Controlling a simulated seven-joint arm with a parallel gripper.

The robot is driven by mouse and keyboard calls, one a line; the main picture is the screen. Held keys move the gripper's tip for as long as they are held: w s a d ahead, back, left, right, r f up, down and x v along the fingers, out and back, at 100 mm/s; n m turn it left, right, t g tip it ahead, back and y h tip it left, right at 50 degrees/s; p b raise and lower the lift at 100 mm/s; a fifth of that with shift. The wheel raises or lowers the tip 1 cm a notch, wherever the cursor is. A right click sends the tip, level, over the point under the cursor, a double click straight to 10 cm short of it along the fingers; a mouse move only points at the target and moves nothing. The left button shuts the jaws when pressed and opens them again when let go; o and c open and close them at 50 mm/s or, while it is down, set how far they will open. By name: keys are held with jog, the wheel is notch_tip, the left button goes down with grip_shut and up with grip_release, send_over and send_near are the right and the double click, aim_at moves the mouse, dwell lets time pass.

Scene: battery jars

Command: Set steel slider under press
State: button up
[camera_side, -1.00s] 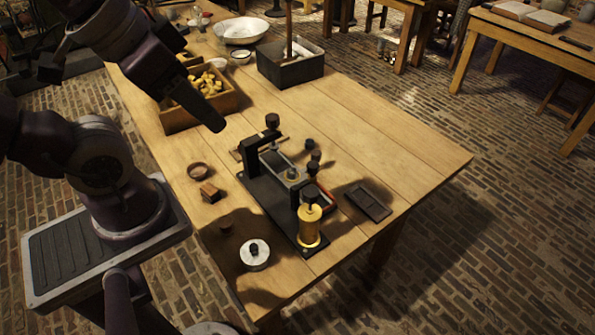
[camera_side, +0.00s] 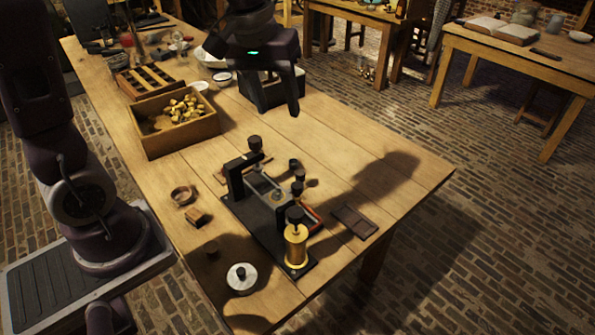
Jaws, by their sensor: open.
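A press-like apparatus with a black base (camera_side: 254,219) stands on the wooden table, with dark uprights and several black knobs. A grey metal piece (camera_side: 262,184), possibly the steel slider, lies between its uprights; I cannot tell for certain. A brass cylinder (camera_side: 296,247) with a black knob above it stands at the near end of the base. My gripper (camera_side: 268,98) is open, fingers pointing down, high above the table and beyond the apparatus, in front of a dark grey box. I see nothing between its fingers. The fingers partly hide that box.
A wooden crate (camera_side: 153,144) of yellow pieces stands at left. A dark box (camera_side: 262,96) is behind my gripper.

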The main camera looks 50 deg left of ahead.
jog(key=w+a+f+n+g, duration=0.1)
jog(key=w+a+f+n, duration=0.1)
jog(key=w+f, duration=0.35)
jog(key=n+g, duration=0.1)
jog(key=n, duration=0.1)
send_over(300, 172)
notch_tip(300, 172, down, 10)
jog(key=shift+n+g, duration=0.3)
jog(key=shift+n, duration=0.3)
notch_tip(300, 172, down, 11)
jog(key=shift+r, duration=0.15)
grip_shut()
